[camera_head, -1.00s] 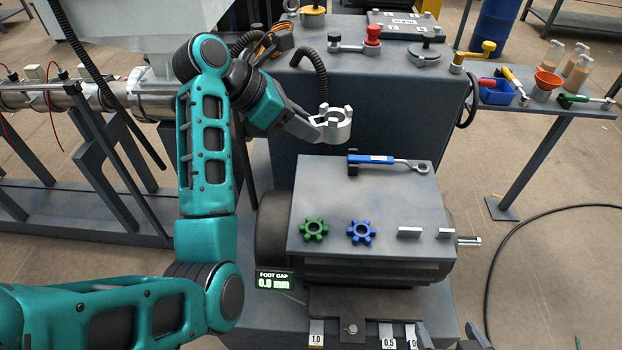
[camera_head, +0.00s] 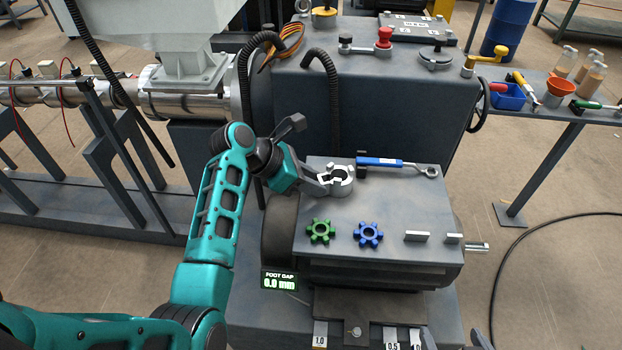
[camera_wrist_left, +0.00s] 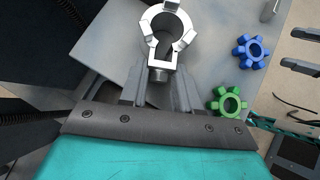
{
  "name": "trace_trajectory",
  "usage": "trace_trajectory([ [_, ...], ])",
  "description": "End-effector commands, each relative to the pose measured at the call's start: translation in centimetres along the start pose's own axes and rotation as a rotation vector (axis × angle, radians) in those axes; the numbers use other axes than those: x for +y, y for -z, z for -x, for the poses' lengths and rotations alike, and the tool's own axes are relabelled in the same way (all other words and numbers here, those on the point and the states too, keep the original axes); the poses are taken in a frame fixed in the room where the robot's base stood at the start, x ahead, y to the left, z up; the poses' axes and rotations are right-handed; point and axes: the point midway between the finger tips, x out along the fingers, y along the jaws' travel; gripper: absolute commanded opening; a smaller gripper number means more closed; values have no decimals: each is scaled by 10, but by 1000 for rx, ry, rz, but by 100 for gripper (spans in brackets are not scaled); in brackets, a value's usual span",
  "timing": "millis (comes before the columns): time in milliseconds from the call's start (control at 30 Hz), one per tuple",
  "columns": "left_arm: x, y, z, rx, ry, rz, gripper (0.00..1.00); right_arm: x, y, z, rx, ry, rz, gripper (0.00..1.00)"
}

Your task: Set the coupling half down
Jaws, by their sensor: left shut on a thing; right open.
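The coupling half (camera_head: 338,181) is a silver ring with jaw teeth. It is at the back left of the grey motor's flat top (camera_head: 400,205), behind the green spider. My left gripper (camera_head: 326,184) is shut on it from the left. In the left wrist view the coupling half (camera_wrist_left: 166,28) sits at the fingertips of my left gripper (camera_wrist_left: 160,80), over the grey top. I cannot tell whether its underside touches the top. The fingertips of my right gripper (camera_head: 452,340) show at the bottom edge, open and empty.
A green spider (camera_head: 320,231), a blue spider (camera_head: 368,234) and two small metal blocks (camera_head: 417,236) lie on the motor top. A blue-handled wrench (camera_head: 395,164) lies along its back edge. The grey gearbox housing (camera_head: 400,100) stands behind.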

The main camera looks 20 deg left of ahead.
Motion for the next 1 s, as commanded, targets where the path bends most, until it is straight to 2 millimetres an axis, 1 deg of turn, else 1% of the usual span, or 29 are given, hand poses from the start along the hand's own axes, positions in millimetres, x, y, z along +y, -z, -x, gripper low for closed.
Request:
trace_trajectory([
  [233, 0, 1, -2, -2, 0, -1, 0, 0, 0, 0, 0, -1, 0, 89],
  [267, 0, 1, -2, 0, 0, -1, 34, 0, 0, 0, 0, -1, 0, 89],
  [500, 0, 1, -2, 0, 0, 0, 57, 0, 0, 0, -1, -1, 0, 89],
  [800, 0, -2, 1, -1, -1, -1, 57, 1, 0, 0, -1, -1, 2, 89],
  [867, 0, -1, 7, 0, -1, -1, 57, 1, 0, 0, -1, -1, 2, 89],
  [967, 1, -1, 23, -2, -4, -2, 57, 1, 0, 0, -1, -1, 2, 89],
  [1000, 1, -1, 31, -2, -4, -2, 57, 1, -1, 0, -1, -1, 3, 89],
])
